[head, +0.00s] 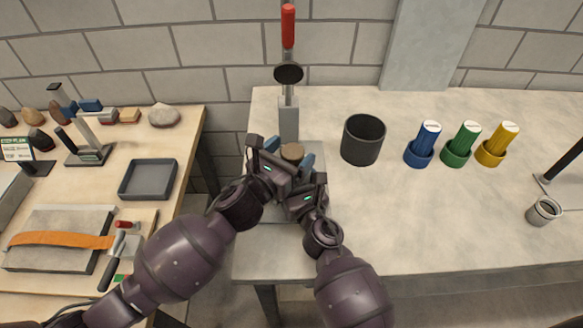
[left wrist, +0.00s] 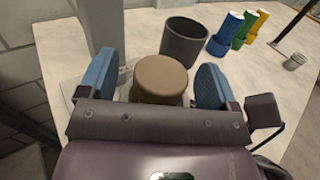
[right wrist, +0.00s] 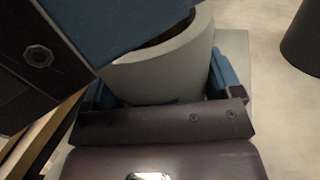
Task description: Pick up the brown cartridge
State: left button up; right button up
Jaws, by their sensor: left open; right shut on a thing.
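The brown cartridge (head: 292,151) is a short round piece whose flat top shows just in front of the grey press post. My left gripper (left wrist: 160,82) is open, with one blue finger on each side of the cartridge, which also shows in the left wrist view (left wrist: 160,78). A gap shows beside the cartridge there. My right gripper (right wrist: 162,85) is shut on a pale grey round sleeve (right wrist: 160,70), with something brown inside its top. The cartridge's lower part is hidden by my grippers in the head view.
A press (head: 288,118) with a red handle and black disc stands right behind my grippers. A dark grey cup (head: 363,140) is to the right. Blue (head: 423,145), green (head: 461,145) and yellow (head: 497,145) cylinders stand further right. A side table (head: 185,125) is left, across a gap.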

pick_arm(q)
jog(key=shift+w, duration=0.1)
pick_arm(e)
jog(key=shift+s+d+f, duration=0.1)
jog(key=shift+d+f, duration=0.1)
jog(key=shift+f, duration=0.1)
pick_arm(q)
jog(key=c, duration=1.4)
jog(key=shift+r, duration=0.1)
notch_tip(320, 180, up, 10)
jog(key=shift+f, duration=0.1)
pick_arm(e)
jog(key=o, duration=0.8)
pick_arm(q)
jog(key=shift+d, duration=0.1)
pick_arm(e)
jog(key=shift+o, duration=1)
jog(key=shift+r, duration=0.15)
